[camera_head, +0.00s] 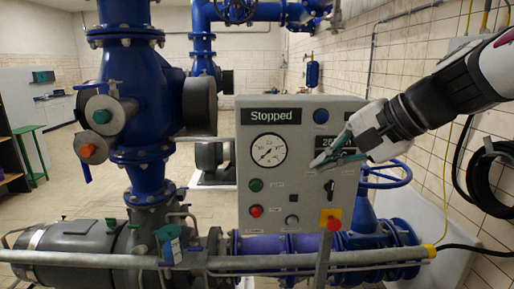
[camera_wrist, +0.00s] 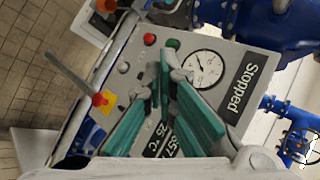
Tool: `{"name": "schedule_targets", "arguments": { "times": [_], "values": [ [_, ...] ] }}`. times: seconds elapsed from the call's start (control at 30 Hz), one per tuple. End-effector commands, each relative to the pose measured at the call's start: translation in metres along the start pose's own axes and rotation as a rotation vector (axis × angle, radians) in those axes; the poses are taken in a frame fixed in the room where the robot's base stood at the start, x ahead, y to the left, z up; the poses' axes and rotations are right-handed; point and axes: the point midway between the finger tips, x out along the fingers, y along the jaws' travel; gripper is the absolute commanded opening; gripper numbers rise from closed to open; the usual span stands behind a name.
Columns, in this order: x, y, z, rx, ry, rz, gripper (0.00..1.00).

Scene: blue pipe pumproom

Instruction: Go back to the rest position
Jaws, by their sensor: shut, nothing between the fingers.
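My gripper (camera_head: 328,158) is in front of the right part of a grey control panel (camera_head: 256,148), with my arm reaching in from the right. Its green-padded fingers are shut and empty, and they cover part of a dark digital display (camera_head: 347,143). Whether the fingertips touch the panel I cannot tell. In the wrist view the fingers (camera_wrist: 163,60) point toward the panel face, which looks turned and tilted there. The panel shows a "Stopped" label (camera_head: 271,116), a round gauge (camera_head: 268,150), a green button (camera_head: 256,185) and a red button (camera_head: 256,211).
A red knob on a yellow plate (camera_head: 331,220) sits low on the panel. A horizontal grey rail (camera_head: 110,261) crosses the front. Large blue pipes (camera_head: 146,90) stand at left. A black hose coil (camera_head: 493,178) hangs on the right wall. Open floor (camera_head: 75,175) lies at far left.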

Motion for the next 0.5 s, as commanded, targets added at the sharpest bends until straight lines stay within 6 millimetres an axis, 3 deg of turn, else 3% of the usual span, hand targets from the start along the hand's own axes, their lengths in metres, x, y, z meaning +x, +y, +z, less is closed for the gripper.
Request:
{"name": "schedule_targets", "arguments": {
  "times": [0.03,0.2,0.4,0.5],
  "values": [
    [-0.005,0.016,0.023,-0.095,0.002,0.059,0.0],
    [-0.024,0.081,0.07,-0.409,0.023,0.269,0.0],
    [-0.047,0.145,0.093,-0.732,0.059,0.472,0.0],
    [-0.056,0.164,0.095,-0.835,0.075,0.536,0.0]
  ]
}}
